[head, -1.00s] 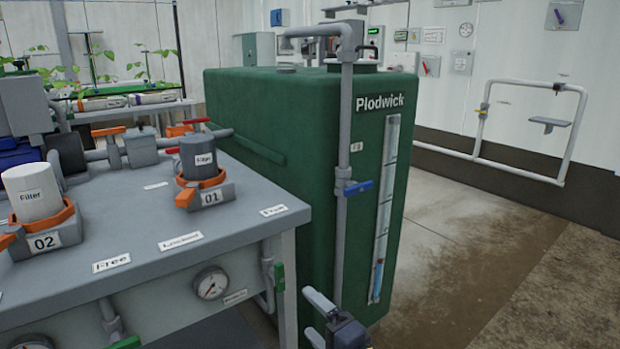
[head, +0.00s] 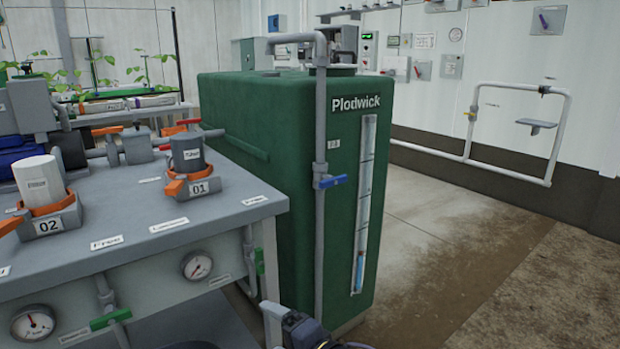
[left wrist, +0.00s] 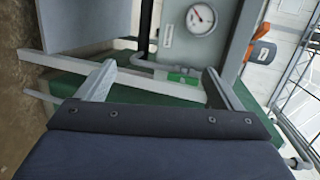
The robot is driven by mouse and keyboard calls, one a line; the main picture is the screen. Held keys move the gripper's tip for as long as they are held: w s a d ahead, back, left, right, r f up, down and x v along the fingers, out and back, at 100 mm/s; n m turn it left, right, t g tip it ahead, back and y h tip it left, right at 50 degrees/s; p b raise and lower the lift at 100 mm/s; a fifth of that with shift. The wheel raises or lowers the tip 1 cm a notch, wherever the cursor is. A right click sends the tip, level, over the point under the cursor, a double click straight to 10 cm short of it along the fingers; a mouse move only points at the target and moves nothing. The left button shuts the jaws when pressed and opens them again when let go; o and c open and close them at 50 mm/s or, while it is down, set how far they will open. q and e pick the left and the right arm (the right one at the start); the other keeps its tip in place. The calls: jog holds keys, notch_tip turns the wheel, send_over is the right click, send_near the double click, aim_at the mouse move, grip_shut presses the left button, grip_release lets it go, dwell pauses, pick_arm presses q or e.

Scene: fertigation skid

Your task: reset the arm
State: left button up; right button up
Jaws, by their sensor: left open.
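My left gripper (left wrist: 158,70) is open in the left wrist view. Its two grey fingers are wide apart with nothing held between them. Beyond the fingers are the bench's pipework, a green valve handle (left wrist: 183,78) and a round gauge (left wrist: 201,17). In the head view, a grey finger and dark gripper body (head: 298,328) show at the bottom edge, in front of the tank and right of the bench leg; the rest is cut off. My right gripper is not in view.
A grey bench (head: 130,205) with filter 01 (head: 189,160) and filter 02 (head: 40,186) stands at left. The green Plodwick tank (head: 290,200) stands beside it, with a blue-handled valve (head: 331,181) on its front pipe. The floor (head: 440,240) at right is clear.

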pick_arm(q)
jog(key=s+a+f+n+g+h, duration=0.25)
jog(key=s+a+g, duration=0.2)
jog(key=a, duration=0.35)
jog(key=s+a+f+n+g+h, duration=0.2)
jog(key=s+a+f+g+h, duration=0.15)
jog(key=s+a, duration=0.3)
jog(key=s+r+n+t+h, duration=0.35)
jog(key=s+n+h, duration=0.25)
jog(key=s+h, duration=0.45)
notch_tip(320, 180, up, 38)
jog(key=s+y+p, duration=0.1)
jog(key=p, duration=3.7)
jog(key=shift+s+a+y, duration=0.15)
jog(key=shift+s+y, duration=0.1)
jog(key=shift+y, duration=0.1)
jog(key=shift+g, duration=0.25)
jog(key=shift+c, duration=0.2)
